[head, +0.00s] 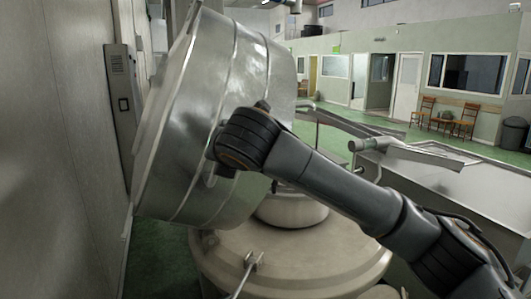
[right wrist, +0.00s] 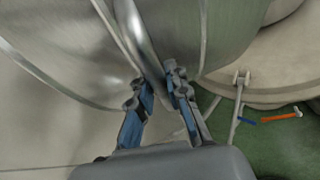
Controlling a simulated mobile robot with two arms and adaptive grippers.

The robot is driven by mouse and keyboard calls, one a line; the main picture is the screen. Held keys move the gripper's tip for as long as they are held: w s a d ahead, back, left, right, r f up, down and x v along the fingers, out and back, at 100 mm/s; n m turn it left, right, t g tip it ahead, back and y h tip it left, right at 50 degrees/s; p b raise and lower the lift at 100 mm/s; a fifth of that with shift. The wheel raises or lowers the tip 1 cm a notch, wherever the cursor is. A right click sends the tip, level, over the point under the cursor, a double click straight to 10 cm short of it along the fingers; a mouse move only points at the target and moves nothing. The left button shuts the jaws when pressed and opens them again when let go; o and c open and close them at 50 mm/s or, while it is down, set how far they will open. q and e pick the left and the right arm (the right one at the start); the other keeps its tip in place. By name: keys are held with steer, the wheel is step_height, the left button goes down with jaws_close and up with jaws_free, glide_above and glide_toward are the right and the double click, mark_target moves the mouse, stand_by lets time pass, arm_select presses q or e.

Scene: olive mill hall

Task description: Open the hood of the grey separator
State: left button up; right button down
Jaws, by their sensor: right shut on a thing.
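The separator's hood (head: 240,65) is a large shiny metal drum, tilted steeply up on its side at the left of the head view. The separator's beige-grey round body (head: 290,252) stands below it, with a paler round part on top. My right arm reaches in from the right to the hood. In the right wrist view my right gripper (right wrist: 158,86) is shut on the hood's bar handle (right wrist: 140,38), with the curved hood wall (right wrist: 205,35) just behind. In the head view the fingers are mostly hidden by my wrist. My left gripper is in neither view.
A grey wall panel (head: 65,150) stands close on the left, with a narrow box (head: 118,95) on it. A metal trough (head: 440,175) is at the right. Chairs (head: 465,120) and a bin (head: 514,133) stand far back.

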steer(key=n+h, duration=0.1)
glide_toward(179, 168)
steer(key=shift+t, duration=0.3)
steer(key=w, duration=0.2)
steer(key=w+f, duration=0.1)
steer(key=shift+w+d+f, duration=0.2)
steer(key=shift+w, duration=0.2)
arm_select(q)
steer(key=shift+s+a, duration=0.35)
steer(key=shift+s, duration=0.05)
arm_select(e)
steer(key=shift+s+a+f+n, duration=0.1)
steer(key=shift+a+f+n, duration=0.05)
steer(key=shift+a, duration=0.2)
steer(key=shift+s+a+f+n, duration=0.15)
steer(key=shift+a, duration=0.25)
steer(key=c, duration=1.4)
jaws_free()
steer(key=shift+o, duration=0.5)
steer(key=shift+w+d, duration=0.1)
steer(key=shift+d, duration=0.1)
steer(key=shift+a, duration=0.2)
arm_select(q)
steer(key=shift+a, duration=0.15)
